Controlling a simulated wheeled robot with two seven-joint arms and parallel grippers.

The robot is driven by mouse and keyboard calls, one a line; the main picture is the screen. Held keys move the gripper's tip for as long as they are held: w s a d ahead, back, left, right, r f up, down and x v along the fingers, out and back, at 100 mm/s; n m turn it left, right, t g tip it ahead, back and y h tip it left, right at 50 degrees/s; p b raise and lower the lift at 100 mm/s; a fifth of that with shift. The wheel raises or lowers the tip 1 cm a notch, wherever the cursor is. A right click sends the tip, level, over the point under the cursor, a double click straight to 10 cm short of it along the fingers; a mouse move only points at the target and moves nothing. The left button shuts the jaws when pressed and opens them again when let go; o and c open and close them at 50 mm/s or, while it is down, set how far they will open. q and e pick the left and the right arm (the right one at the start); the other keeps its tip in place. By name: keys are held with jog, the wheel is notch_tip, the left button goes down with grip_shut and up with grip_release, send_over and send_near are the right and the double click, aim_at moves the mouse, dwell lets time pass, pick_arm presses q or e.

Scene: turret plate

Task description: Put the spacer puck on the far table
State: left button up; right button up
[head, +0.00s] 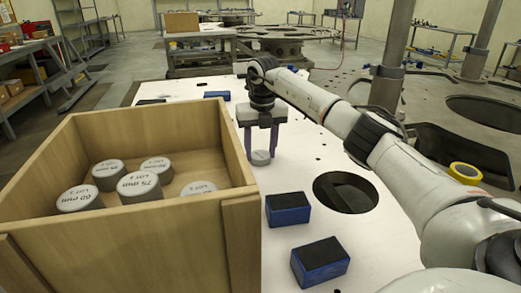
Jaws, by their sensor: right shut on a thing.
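My right gripper (261,152) points down over the white plate (310,170), beyond the right side of the wooden crate. Its fingers are shut on a small grey spacer puck (261,158), which sits low between the fingertips at the plate's surface. I cannot tell whether the puck touches the plate. Several similar grey pucks with printed labels, one reading 75 mm (139,187), lie in the crate. A table (200,37) with a cardboard box stands beyond the plate. Other tables stand farther back, and I cannot tell which is the far table. My left gripper is not in view.
The open wooden crate (240,215) fills the left foreground. Blue blocks with dark tops (287,209) and (320,262) lie on the plate near a round hole (345,192). Yellow tape (465,173) lies at right. Metal posts (392,65) rise at right. Shelves line the left wall.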

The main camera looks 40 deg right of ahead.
aim_at(262, 158)
jog(key=o, duration=1.1)
jog(key=shift+f, duration=0.1)
jog(key=r, duration=0.4)
jog(key=s+r, duration=0.1)
jog(key=r, duration=0.7)
jog(key=shift+s+a+r, duration=0.1)
jog(key=shift+s+a, duration=0.05)
jog(key=shift+a, duration=0.25)
